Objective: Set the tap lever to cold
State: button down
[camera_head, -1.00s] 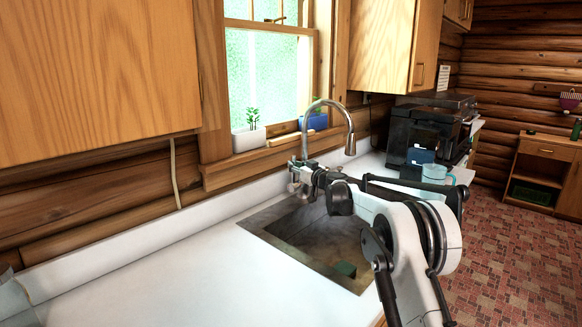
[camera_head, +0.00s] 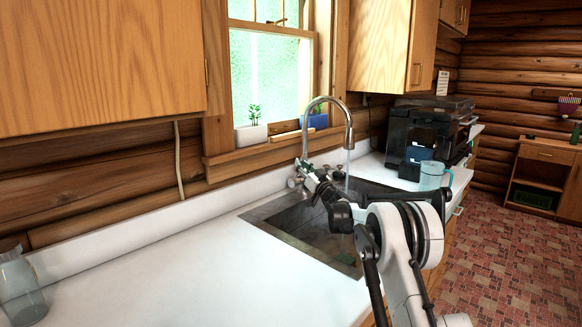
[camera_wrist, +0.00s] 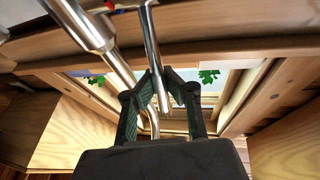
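The chrome tap (camera_head: 306,135) arches over the sink (camera_head: 300,222), and a thin stream of water (camera_head: 347,165) runs from its spout. My gripper (camera_head: 309,180) is at the tap's base, small and partly merged with the metal in the head view. In the wrist view, the slim metal tap lever (camera_wrist: 150,38) passes between the fingertips of my gripper (camera_wrist: 161,73). The fingertips close in on both sides of it and look shut on it. The thicker tap body (camera_wrist: 84,22) is to its left there.
A window with planters (camera_head: 251,135) is behind the tap. The white counter (camera_head: 190,270) is clear to the left, except for a glass jar (camera_head: 20,288). A pale blue mug (camera_head: 432,175) and a black coffee machine (camera_head: 425,130) stand to the right.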

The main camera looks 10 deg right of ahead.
jog(key=c, duration=1.7)
grip_release()
jog(key=shift+c, duration=0.2)
jog(key=s+d+f, duration=0.1)
jog(key=s+d, duration=0.3)
jog(key=s, duration=0.3)
jog(key=s+d+f, duration=0.1)
jog(key=s+d, duration=0.2)
jog(key=s, duration=0.4)
jog(key=shift+s+d, duration=0.35)
jog(key=shift+r, duration=0.15)
